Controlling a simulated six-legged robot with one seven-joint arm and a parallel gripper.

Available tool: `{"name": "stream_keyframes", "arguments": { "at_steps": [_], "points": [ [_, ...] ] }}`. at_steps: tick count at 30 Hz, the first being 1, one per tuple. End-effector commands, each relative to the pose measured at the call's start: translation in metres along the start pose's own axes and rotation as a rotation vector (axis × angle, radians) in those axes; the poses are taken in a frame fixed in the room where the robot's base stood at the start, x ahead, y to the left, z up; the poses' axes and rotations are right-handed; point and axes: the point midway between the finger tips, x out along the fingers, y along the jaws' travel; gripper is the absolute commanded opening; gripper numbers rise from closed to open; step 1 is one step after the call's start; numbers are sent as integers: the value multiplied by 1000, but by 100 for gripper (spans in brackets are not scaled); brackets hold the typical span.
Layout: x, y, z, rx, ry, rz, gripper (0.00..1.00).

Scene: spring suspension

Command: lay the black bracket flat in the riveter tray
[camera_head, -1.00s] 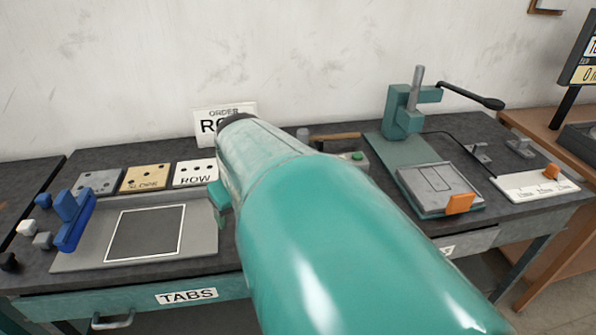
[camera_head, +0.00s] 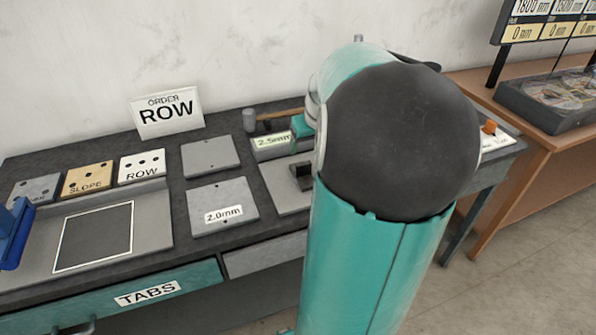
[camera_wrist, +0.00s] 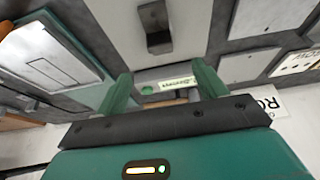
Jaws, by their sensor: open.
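The black bracket (camera_head: 300,176) stands on a grey plate (camera_head: 277,194) near the middle of the bench, just left of my arm. The wrist view, which looks upside down, shows the bracket (camera_wrist: 156,28) near the top edge, beyond and between my fingertips and apart from them. My gripper (camera_wrist: 162,70) is open, with nothing between its two green fingers. The riveter tray (camera_wrist: 55,58) is at the left of the wrist view, a grey plate with an outlined shape on a green base. My arm hides the tray in the head view.
Grey plates, one labelled 2.0mm (camera_head: 222,205), lie left of the bracket. A hammer (camera_head: 262,122) and a 2.5mm display box (camera_head: 274,142) are behind it. The tabs tray (camera_head: 150,232) and an order sign (camera_head: 166,113) are farther left. A brown table (camera_head: 540,135) is at right.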

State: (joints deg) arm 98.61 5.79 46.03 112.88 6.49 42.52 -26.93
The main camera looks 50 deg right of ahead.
Motion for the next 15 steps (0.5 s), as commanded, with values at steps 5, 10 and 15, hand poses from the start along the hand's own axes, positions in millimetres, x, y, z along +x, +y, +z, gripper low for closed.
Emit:
{"name": "stream_keyframes", "arguments": {
  "at_steps": [5, 10, 15],
  "points": [
    [16, 2, 1, 4, -1, -2, 71],
    [46, 1, 1, 3, -1, -4, 71],
    [74, 0, 0, 2, 0, -3, 71]
  ]
}}
